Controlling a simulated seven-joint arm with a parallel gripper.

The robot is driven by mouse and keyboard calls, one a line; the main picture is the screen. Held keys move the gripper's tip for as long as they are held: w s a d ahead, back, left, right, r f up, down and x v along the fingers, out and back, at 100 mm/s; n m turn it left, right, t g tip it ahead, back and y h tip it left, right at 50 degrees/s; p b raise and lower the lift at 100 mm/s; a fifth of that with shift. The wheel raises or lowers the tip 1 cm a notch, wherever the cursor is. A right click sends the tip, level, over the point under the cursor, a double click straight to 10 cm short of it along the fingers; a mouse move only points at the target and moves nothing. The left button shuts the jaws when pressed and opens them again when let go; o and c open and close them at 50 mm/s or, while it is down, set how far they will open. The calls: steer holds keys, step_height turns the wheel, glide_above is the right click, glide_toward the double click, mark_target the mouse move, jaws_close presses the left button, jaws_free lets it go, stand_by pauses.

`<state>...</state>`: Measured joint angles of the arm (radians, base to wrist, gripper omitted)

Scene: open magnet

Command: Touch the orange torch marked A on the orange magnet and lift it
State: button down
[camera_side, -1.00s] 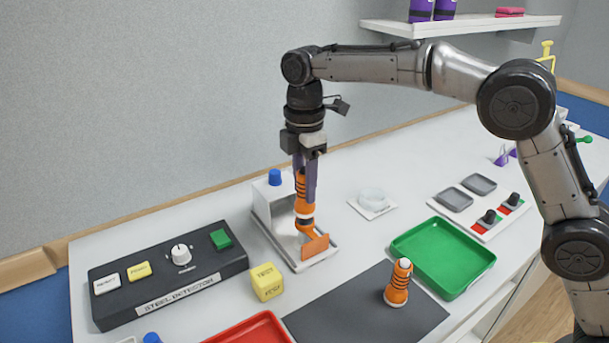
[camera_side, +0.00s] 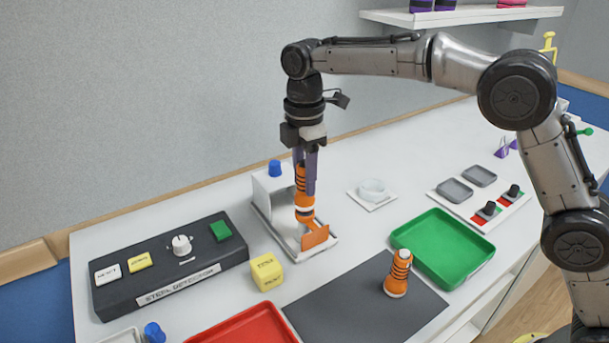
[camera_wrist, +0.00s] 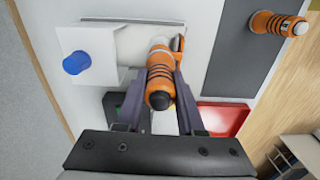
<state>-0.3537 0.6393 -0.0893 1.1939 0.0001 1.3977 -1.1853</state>
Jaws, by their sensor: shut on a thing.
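My gripper (camera_side: 306,182) is shut on an orange torch (camera_side: 304,201) with dark rings, held nearly upright over the white stand with the blue knob (camera_side: 274,168). In the wrist view the torch (camera_wrist: 160,72) sits between my fingers (camera_wrist: 160,98), its dark end towards the camera. An orange plate (camera_side: 315,237), perhaps the orange magnet, stands on the stand's base beside the torch's lower end. I cannot tell whether they touch. A second orange ringed torch (camera_side: 398,273) stands on the dark mat and also shows in the wrist view (camera_wrist: 278,23). No letter A is readable.
A green tray (camera_side: 466,274) is at right and a red tray (camera_side: 262,312) is in front. A yellow cube (camera_side: 266,273) sits just in front of the stand. A dark steel detector box (camera_side: 117,294) is at left. A clear dish (camera_side: 372,190) stands behind on a white square.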

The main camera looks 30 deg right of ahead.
steer(key=shift+f, duration=0.55)
stand_by(0.5)
steer(key=shift+r, duration=1.3)
stand_by(1.8)
steer(key=shift+r, duration=3.15)
